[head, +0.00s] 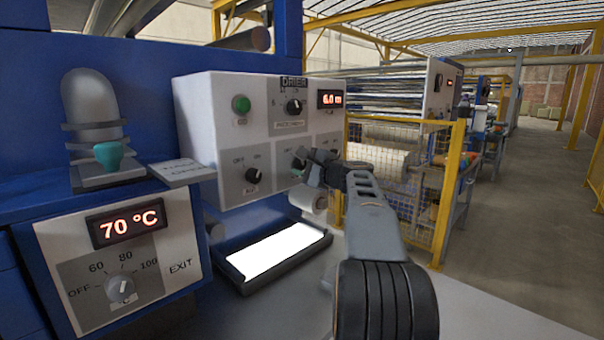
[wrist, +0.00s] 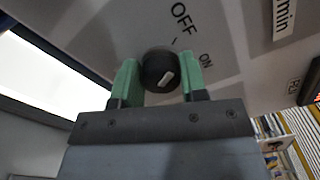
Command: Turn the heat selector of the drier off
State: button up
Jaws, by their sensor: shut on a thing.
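The drier's white control panel (head: 247,128) stands in the middle of the head view. My gripper (head: 307,167) is at its lower right knob (head: 298,164), mostly hidden behind the gripper. In the wrist view my gripper (wrist: 160,86) has its green fingers on both sides of this round black knob (wrist: 158,66), shut on it. The knob's white mark lies diagonally, its upper end toward the ON label (wrist: 205,60); the OFF label (wrist: 182,15) is above. A second lower knob (head: 254,175) is to the left, also with small markings. I cannot read which knob is labelled heat.
A green button (head: 241,104), an upper dial (head: 293,106) and a red display (head: 331,99) are on the panel. A lit tray (head: 275,255) lies below. A yellow fence (head: 449,190) stands right. A separate 70 °C panel (head: 125,260) is at lower left.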

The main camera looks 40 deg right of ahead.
jog(key=shift+n, duration=0.4)
jog(key=o, duration=0.9)
jog(key=shift+s, duration=0.1)
jog(key=s, duration=0.4)
jog(key=s+d+b, duration=0.1)
jog(key=s, duration=0.4)
jog(key=s+d, duration=0.1)
jog(key=s, duration=0.3)
jog(key=shift+s+d+b, duration=0.2)
jog(key=shift+d+b, duration=0.05)
jog(key=shift+b, duration=0.05)
